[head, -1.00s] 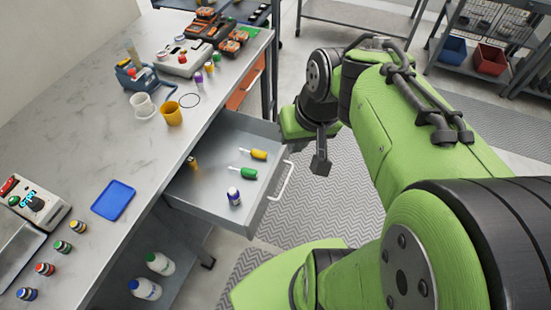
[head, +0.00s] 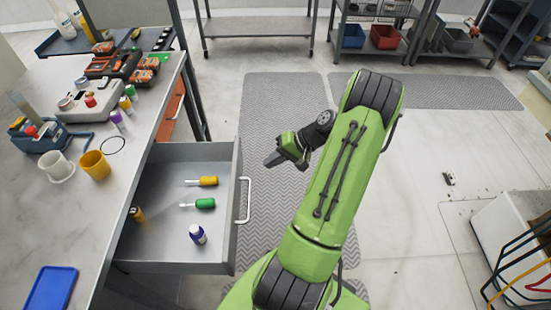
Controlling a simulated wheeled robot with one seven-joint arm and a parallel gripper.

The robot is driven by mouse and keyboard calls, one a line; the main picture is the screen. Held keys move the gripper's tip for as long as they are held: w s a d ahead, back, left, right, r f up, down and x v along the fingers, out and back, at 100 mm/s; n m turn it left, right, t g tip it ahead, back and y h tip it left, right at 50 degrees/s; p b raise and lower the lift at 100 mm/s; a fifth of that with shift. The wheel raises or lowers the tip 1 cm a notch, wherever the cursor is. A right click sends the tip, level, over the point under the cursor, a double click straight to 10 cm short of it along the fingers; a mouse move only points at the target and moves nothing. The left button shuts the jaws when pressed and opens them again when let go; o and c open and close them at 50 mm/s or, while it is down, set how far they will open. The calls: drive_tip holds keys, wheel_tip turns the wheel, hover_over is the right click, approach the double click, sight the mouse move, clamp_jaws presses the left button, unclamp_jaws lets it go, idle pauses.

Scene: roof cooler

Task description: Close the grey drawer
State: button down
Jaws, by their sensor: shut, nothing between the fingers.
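The grey drawer (head: 165,253) is pulled out from under the workbench at the left of the head view. Its white bar handle (head: 244,200) is on the front panel, facing right. Inside lie a yellow-handled screwdriver (head: 208,181), a green-handled screwdriver (head: 204,203), a white bottle with a purple cap (head: 198,235) and a small yellow-and-dark item (head: 136,214). My gripper (head: 272,160) is shut and empty. It appears above and to the right of the handle in the picture, apart from it.
The workbench top (head: 40,225) holds a yellow cup (head: 95,165), a white cup (head: 57,166), a blue tray (head: 52,288) and several tools. An orange drawer (head: 172,112) is beyond the grey one. Floor mats (head: 265,110) lie clear to the right. Shelving stands at the back.

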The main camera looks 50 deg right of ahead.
sight(240, 172)
drive_tip(key=w+a+f, duration=0.1)
drive_tip(key=w+a+f+b, duration=0.1)
drive_tip(key=w, duration=0.1)
drive_tip(key=w+a+f, duration=0.1)
drive_tip(key=w+a, duration=0.1)
drive_tip(key=shift+w+b, duration=0.1)
drive_tip(key=shift+b, duration=0.3)
drive_tip(key=shift+w+a+r, duration=0.1)
drive_tip(key=shift+w+a, duration=0.05)
drive_tip(key=shift+w, duration=0.05)
drive_tip(key=shift+w, duration=0.1)
